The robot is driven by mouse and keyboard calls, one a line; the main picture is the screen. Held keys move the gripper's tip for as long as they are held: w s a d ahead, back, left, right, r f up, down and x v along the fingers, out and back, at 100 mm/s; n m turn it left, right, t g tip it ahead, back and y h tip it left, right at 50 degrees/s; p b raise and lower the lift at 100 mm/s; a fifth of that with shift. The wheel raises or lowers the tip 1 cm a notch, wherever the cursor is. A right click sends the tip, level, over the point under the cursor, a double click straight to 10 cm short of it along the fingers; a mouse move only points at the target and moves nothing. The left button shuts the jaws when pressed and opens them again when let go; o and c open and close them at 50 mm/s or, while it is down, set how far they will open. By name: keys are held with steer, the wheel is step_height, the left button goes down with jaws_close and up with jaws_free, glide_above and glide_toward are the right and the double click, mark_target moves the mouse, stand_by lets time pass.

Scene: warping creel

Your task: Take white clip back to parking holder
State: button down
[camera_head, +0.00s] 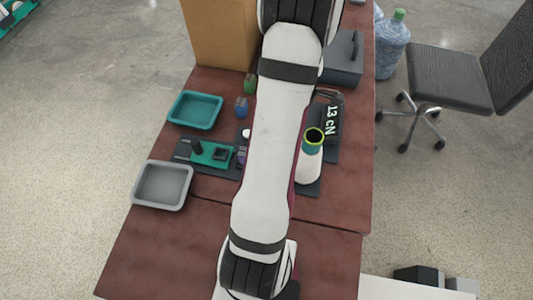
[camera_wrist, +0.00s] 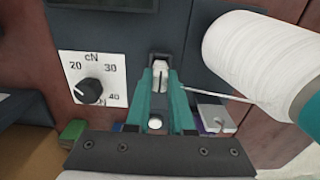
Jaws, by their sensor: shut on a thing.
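In the wrist view the teal fingers of my gripper (camera_wrist: 160,88) are shut on a small white clip (camera_wrist: 160,76). The clip is upright between the fingertips, right in front of a small dark holder (camera_wrist: 160,57) on a dark panel. I cannot tell whether the clip touches or sits in that holder. A white thread (camera_wrist: 225,97) runs from beside the right fingertip toward the large white cone (camera_wrist: 255,50). In the head view my own arm hides the gripper, the clip and the holder.
A dial knob (camera_wrist: 88,91) marked in cN is left of the fingers. A teal tray (camera_head: 195,110), a grey tray (camera_head: 162,186) and a green fixture (camera_head: 211,153) lie left.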

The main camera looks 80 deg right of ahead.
steer(key=shift+f, duration=0.65)
stand_by(0.3)
steer(key=c, duration=0.7)
jaws_free()
steer(key=shift+o, duration=0.2)
steer(key=shift+o, duration=1)
step_height(320, 180, up, 7)
steer(key=shift+r, duration=0.1)
